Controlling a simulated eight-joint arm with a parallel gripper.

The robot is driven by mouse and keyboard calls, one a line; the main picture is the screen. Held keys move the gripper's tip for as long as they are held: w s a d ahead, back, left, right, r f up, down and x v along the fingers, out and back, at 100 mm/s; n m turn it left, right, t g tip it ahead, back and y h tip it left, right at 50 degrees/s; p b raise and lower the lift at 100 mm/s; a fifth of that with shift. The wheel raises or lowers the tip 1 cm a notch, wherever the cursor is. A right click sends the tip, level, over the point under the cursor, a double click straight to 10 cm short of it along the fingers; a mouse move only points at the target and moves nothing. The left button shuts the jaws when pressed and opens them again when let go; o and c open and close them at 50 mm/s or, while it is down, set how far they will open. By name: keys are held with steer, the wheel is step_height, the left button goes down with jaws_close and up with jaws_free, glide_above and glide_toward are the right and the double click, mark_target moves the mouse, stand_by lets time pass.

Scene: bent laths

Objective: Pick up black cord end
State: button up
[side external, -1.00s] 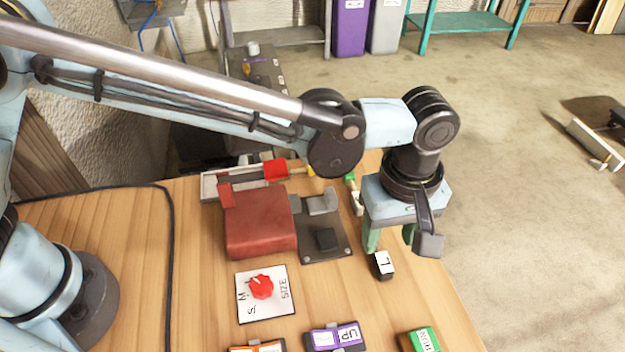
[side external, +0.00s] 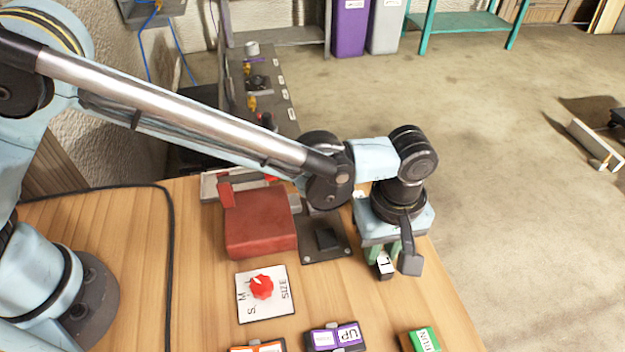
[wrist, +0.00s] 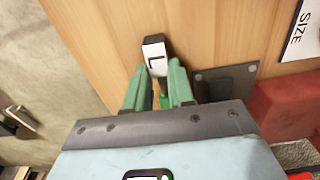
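A small black block (side external: 386,275) with a white label marked L lies on the wooden table near its right edge. It also shows in the wrist view (wrist: 154,43), just beyond my fingertips. My gripper (wrist: 160,70) points down at it, with two green fingers open. The fingertips are close to either side of the block's labelled end; I cannot tell if they touch it. In the side view my gripper (side external: 388,255) partly covers the block. A black cord (side external: 170,260) runs along the table at the left; no free end of it shows.
A red block (side external: 260,222) and a dark metal plate (side external: 325,240) stand left of my gripper. A white SIZE card with a red knob (side external: 262,288) lies nearer. Purple (side external: 335,337) and green (side external: 422,340) labelled blocks sit at the front. Something small and green is between my fingers.

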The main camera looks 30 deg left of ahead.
jaws_close()
steer(key=shift+r, duration=0.1)
